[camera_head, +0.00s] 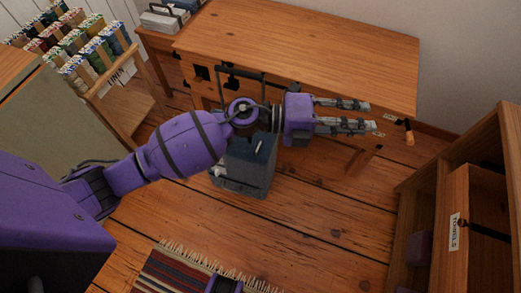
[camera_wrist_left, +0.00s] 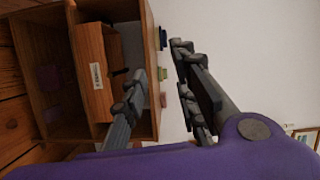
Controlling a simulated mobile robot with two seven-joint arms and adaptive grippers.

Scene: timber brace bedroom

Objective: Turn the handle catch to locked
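A small dark fitting with an orange end (camera_head: 409,137) hangs at the right front corner of the wooden table (camera_head: 300,40). Small pale labels are beside it. It may be the handle catch; its setting is too small to read. My left gripper (camera_head: 372,116) is open and empty, its fingers spread and pointing right, with their tips just left of this fitting and apart from it in the picture. The left wrist view shows the same open fingers (camera_wrist_left: 160,62) with nothing between them. The fitting is not clear in that view.
A blue-grey case (camera_head: 240,185) stands below my left arm, partly hidden by it. A wooden cabinet with a labelled drawer (camera_head: 480,225) stands at the right and shows in the left wrist view (camera_wrist_left: 95,75). A rack of spools (camera_head: 80,50) is at the left. A striped rug (camera_head: 165,275) lies in front.

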